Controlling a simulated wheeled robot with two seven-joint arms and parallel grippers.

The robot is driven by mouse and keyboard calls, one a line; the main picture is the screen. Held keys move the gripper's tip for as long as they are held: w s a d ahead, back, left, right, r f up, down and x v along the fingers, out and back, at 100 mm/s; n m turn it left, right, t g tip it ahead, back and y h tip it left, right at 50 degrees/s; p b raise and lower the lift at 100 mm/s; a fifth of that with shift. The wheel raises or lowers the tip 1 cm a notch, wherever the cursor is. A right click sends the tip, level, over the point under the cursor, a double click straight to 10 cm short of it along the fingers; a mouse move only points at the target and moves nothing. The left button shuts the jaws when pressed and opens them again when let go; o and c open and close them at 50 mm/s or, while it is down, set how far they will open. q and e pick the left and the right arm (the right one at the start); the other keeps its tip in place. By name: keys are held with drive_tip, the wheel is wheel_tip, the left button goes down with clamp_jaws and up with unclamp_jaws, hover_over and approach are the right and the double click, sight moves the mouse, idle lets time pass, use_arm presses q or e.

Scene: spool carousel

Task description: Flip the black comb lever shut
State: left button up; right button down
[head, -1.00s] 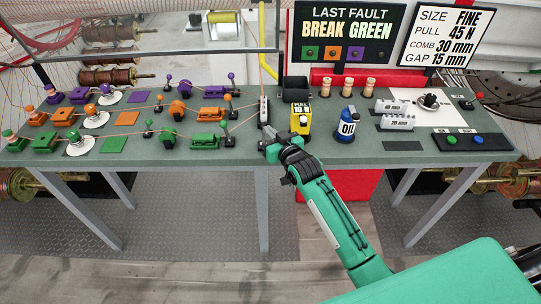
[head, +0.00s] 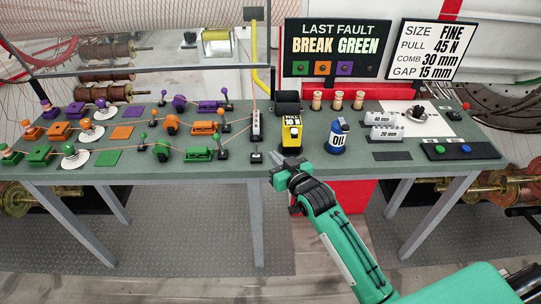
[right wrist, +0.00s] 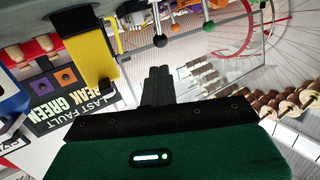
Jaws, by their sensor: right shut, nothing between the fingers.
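The comb (head: 256,124) is an upright grey and dark piece near the middle of the table, with thin threads running to it from the left. A small black part (head: 256,158), seemingly the base of the comb lever, sits in front of it at the table's front edge. In the right wrist view a black ball-ended lever (right wrist: 160,40) stands beyond my fingertips; I cannot tell whether it is fully open or shut. My right gripper (head: 277,176) is shut and empty, right of and in front of the black part, apart from it. The fingers also show in the wrist view (right wrist: 157,85).
Black fault board (head: 336,48) stands behind.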

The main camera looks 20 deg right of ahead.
use_arm(q)
drive_tip(key=shift+f+b, duration=0.5)
drive_tip(key=shift+f, duration=0.15)
use_arm(e)
drive_tip(key=v, duration=0.5)
drive_tip(key=shift+s+r, duration=0.2)
drive_tip(key=shift+r, duration=0.15)
use_arm(q)
drive_tip(key=shift+w, duration=0.2)
